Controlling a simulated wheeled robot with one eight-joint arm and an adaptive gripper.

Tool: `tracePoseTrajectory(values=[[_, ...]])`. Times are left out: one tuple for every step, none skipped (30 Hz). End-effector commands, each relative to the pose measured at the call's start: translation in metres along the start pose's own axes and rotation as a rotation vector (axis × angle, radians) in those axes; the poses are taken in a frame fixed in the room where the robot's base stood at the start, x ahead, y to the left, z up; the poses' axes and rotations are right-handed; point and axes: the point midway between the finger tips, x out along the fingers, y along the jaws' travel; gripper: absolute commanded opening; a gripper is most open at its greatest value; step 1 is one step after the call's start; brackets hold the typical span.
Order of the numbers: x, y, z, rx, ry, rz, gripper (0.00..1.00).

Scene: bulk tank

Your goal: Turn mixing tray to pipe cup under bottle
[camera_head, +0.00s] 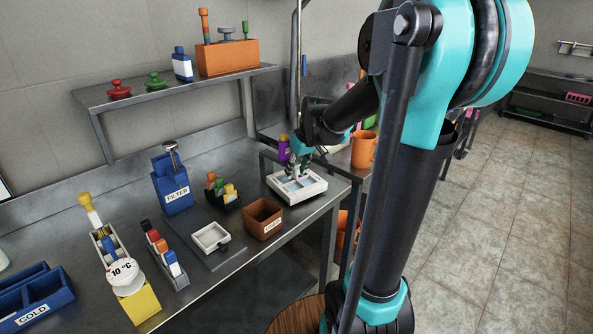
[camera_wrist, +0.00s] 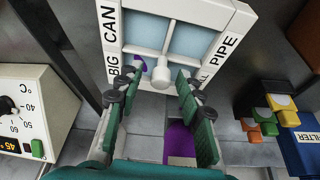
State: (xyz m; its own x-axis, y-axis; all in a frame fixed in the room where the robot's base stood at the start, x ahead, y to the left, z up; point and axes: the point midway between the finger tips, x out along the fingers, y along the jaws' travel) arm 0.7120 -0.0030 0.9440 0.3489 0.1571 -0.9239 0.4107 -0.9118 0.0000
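The white mixing tray (camera_head: 313,190) lies on the metal bench near its right end, with pale blue compartments. In the wrist view the tray (camera_wrist: 216,45) shows "BIG CAN" on its left edge and "PIPE" on its right, partly hidden. A white knob (camera_wrist: 162,74) projects from its near side. My gripper (camera_wrist: 160,82) has its two green fingers apart, one on each side of the knob; contact is not visible. In the head view my gripper (camera_head: 297,171) is over the tray. A purple bottle (camera_head: 283,149) stands behind it; a purple shape (camera_wrist: 180,143) also shows between the fingers. No cup is clearly identifiable.
A brown box (camera_head: 263,221) and a small white tray (camera_head: 210,237) lie left of the mixing tray. A black holder (camera_head: 223,198) and the blue filter unit (camera_head: 173,184) stand behind. A temperature control box (camera_wrist: 35,112) is close on the left in the wrist view.

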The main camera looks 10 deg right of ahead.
Motion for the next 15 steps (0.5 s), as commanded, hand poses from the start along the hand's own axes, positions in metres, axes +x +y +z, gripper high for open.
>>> tracePoseTrajectory(values=[[-0.004,0.000,0.000,0.001,0.000,0.000,0.37],[-0.007,0.000,0.001,0.001,0.000,0.000,0.37],[-0.012,0.000,0.001,0.001,0.000,0.000,0.37],[-0.016,0.000,0.000,0.001,0.000,0.000,0.37],[-0.021,0.000,0.001,0.001,0.000,0.000,0.37],[-0.029,0.000,0.001,0.001,0.000,0.000,0.37],[-0.034,0.000,0.001,0.001,0.000,0.000,0.37],[-0.040,0.000,0.001,0.001,0.000,0.000,0.37],[-0.049,0.000,0.001,0.000,0.000,0.000,0.37],[-0.054,0.000,0.001,0.000,0.000,0.000,0.37],[-0.061,0.000,0.001,0.001,0.000,0.000,0.37],[-0.068,0.000,0.001,0.001,0.000,0.001,0.37],[-0.074,0.000,0.001,0.001,0.000,0.001,0.37],[-0.079,0.000,0.001,0.001,0.000,0.001,0.37],[-0.086,0.000,0.001,0.002,0.000,0.001,0.37]])
